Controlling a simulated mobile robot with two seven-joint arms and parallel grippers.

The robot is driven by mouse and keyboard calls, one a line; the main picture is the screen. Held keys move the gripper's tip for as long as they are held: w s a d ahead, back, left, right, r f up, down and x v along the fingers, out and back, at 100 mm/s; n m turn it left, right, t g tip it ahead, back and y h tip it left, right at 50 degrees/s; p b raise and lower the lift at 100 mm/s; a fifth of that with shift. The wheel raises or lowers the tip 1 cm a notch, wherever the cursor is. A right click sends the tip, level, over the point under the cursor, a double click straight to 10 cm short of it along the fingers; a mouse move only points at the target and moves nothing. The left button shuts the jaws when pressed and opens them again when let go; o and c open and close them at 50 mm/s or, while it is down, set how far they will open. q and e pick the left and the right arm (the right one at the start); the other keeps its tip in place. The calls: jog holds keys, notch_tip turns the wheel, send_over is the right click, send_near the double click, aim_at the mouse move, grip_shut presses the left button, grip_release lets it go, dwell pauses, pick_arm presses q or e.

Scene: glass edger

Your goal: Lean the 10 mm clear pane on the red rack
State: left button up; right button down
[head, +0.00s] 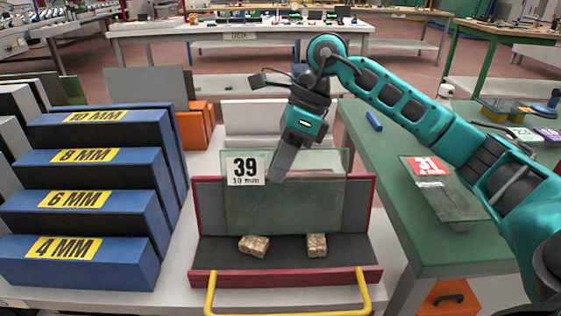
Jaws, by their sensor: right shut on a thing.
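The clear pane (300,205), tinted green, has a white label reading 39 and 10 mm at its upper left. It stands nearly upright in front of the grey back of the red rack (285,277). Its lower edge is close to the rack's dark floor, behind two cork-like blocks; I cannot tell whether it touches the floor or back. My right gripper (281,172) reaches down from above and is shut on the pane near the top edge, right of the label. My left gripper is not in view.
Blue stepped blocks (78,262) marked 4 to 10 MM stand left of the rack. A yellow handle (288,314) is at the rack's front. On the green bench (375,160) to the right lies another pane (445,203) with a red label 31.

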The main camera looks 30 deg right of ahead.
jog(key=c, duration=1.1)
grip_release()
jog(key=shift+o, duration=0.3)
jog(key=shift+f, duration=0.15)
jog(key=p+v, duration=0.3)
jog(key=v, duration=1)
jog(key=shift+a, duration=0.1)
